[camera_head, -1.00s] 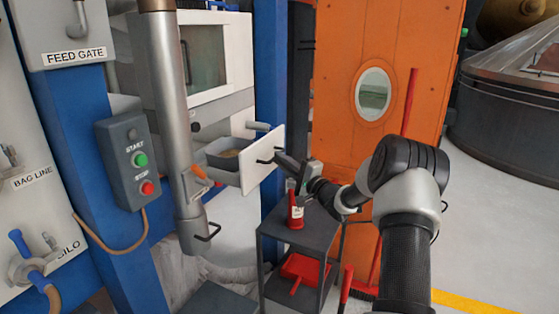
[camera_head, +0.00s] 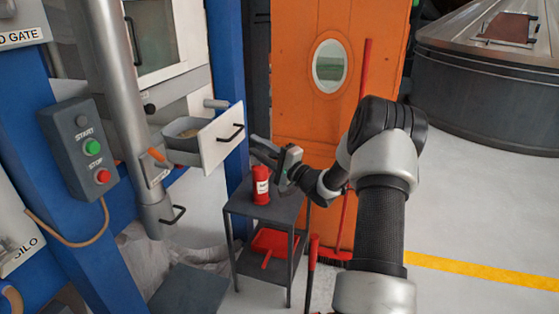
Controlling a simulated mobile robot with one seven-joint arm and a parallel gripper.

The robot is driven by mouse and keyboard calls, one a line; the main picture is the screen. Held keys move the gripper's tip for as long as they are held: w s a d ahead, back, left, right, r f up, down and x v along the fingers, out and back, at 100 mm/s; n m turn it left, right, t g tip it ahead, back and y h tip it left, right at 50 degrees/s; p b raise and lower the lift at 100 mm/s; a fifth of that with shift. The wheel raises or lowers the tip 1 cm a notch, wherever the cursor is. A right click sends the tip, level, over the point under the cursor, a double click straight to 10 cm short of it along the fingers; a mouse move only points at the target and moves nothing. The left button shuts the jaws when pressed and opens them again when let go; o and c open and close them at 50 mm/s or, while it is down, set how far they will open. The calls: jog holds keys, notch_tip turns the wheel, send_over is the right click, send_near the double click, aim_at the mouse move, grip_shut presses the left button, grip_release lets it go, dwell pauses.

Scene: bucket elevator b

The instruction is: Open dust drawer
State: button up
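The dust drawer (camera_head: 215,148) is pulled out from the grey and white machine at the left. It has a white front panel with a black bar handle and a grey bin behind it. The bin's inside shows some brownish contents. My gripper (camera_head: 254,147) is to the right of the drawer front, a little apart from the handle in the picture. Its fingers point left toward the panel. The gap between the fingers is too small to make out.
A dark cart (camera_head: 270,205) stands below my gripper, with a red bottle (camera_head: 261,186) on top and a red dustpan (camera_head: 270,243) on its lower shelf. A red-handled broom (camera_head: 362,85) leans by the orange door panel (camera_head: 295,110). Open floor lies at right.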

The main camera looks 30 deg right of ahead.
jog(key=v, duration=1)
jog(key=shift+p, duration=0.3)
